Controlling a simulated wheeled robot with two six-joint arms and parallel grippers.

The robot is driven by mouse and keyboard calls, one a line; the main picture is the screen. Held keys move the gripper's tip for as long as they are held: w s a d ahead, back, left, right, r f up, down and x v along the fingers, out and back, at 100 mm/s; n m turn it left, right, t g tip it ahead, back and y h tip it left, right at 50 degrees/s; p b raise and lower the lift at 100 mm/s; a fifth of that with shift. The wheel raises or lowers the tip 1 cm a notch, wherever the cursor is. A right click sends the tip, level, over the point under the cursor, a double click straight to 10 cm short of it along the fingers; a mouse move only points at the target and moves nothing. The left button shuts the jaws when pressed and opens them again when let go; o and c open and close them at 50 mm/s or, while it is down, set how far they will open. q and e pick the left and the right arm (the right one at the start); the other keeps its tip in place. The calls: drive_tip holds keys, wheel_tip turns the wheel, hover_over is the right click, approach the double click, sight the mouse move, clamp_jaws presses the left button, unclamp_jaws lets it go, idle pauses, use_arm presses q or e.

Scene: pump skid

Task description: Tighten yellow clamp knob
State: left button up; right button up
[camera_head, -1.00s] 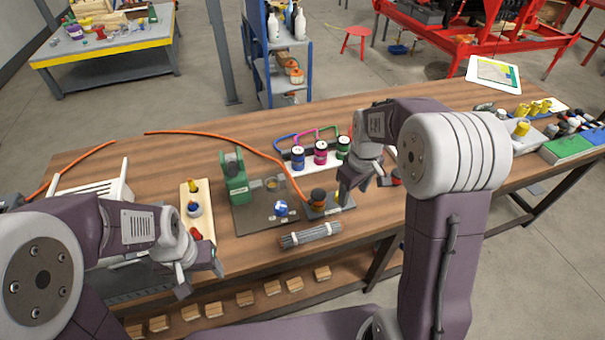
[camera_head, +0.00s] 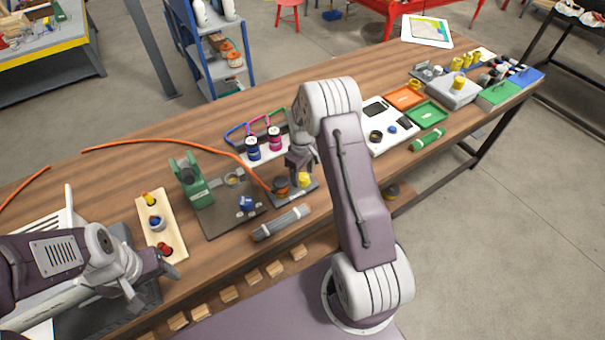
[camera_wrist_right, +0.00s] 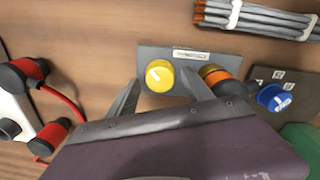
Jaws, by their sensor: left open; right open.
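The yellow clamp knob (camera_head: 304,180) sits on a small grey plate (camera_head: 290,196), beside an orange-and-black knob (camera_head: 281,186). My right gripper (camera_head: 299,164) is open and points down above the yellow knob, partly hiding it in the head view. In the right wrist view the round yellow knob (camera_wrist_right: 159,76), with a white mark on its top, appears between the tips of the open jaws (camera_wrist_right: 160,83). I cannot tell how far the tips are above it. My left gripper (camera_head: 163,271) is open and empty near the table's front left, close to a wooden block with coloured knobs (camera_head: 163,228).
A blue knob (camera_head: 246,203) and green fixture (camera_head: 189,181) stand left of the plate. A bundle of grey rods (camera_head: 281,223) lies in front. An orange hose (camera_head: 170,144) crosses the table.

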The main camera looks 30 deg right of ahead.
drive_tip(key=shift+s+f, duration=0.1)
drive_tip(key=shift+f, duration=0.05)
drive_tip(key=shift+w+f, duration=0.1)
drive_tip(key=shift+w, duration=0.1)
drive_tip(key=shift+c, duration=1.2)
clamp_jaws()
